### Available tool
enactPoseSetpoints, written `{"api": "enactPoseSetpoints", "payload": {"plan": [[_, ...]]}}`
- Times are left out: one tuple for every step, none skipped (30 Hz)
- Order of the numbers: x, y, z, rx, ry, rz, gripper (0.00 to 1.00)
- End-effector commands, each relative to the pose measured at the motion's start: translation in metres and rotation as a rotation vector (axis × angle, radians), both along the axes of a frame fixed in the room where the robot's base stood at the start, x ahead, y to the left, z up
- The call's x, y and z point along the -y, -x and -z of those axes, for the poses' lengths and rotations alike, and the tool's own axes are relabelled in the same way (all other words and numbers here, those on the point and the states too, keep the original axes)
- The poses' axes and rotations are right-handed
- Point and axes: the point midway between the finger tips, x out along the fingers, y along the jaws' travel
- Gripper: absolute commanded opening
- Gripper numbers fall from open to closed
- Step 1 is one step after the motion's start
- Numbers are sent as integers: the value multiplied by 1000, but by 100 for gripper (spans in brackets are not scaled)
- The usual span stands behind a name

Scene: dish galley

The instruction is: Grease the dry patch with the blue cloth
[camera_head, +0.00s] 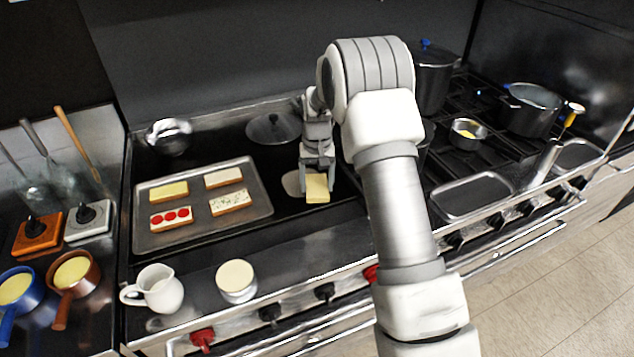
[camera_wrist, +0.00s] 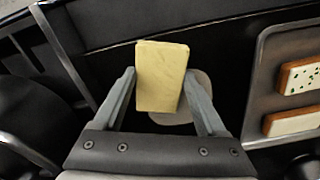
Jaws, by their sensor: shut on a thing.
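My gripper (camera_head: 317,172) is shut on a pale yellow block-like pad (camera_head: 317,189), possibly a folded cloth. In the wrist view the yellow pad (camera_wrist: 161,77) sits between the two fingers. No blue cloth shows in either view. A pale greyish round patch (camera_head: 292,184) lies on the black griddle, just left of the pad. In the wrist view the patch (camera_wrist: 172,118) shows partly behind the pad and the right finger. I cannot tell whether the pad touches the griddle.
A metal tray (camera_head: 153,240) with several toast-like slabs lies left of my gripper. A round lid (camera_head: 272,128) lies behind. A white jug (camera_head: 158,289) and a cream-topped tub (camera_head: 236,280) stand at the front. Pots (camera_head: 532,108) stand on the burners at right.

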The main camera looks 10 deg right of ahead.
Motion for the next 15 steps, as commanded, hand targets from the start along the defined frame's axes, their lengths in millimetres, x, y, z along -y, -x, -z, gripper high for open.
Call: {"api": "enactPoseSetpoints", "payload": {"plan": [[0, 0, 2, 0, 0, 0, 29], [0, 0, 2, 0, 0, 0, 29], [0, 0, 3, 0, 0, 0, 29], [0, 0, 4, 0, 0, 0, 29], [0, 0, 4, 0, 0, 0, 29], [0, 0, 5, 0, 0, 0, 29], [0, 0, 6, 0, 0, 0, 29], [0, 0, 6, 0, 0, 0, 29], [0, 0, 7, 0, 0, 0, 29], [0, 0, 8, 0, 0, 0, 29], [0, 0, 8, 0, 0, 0, 29], [0, 0, 9, 0, 0, 0, 29], [0, 0, 10, 0, 0, 0, 29], [0, 0, 10, 0, 0, 0, 29], [0, 0, 9, 0, 0, 0, 29]]}}
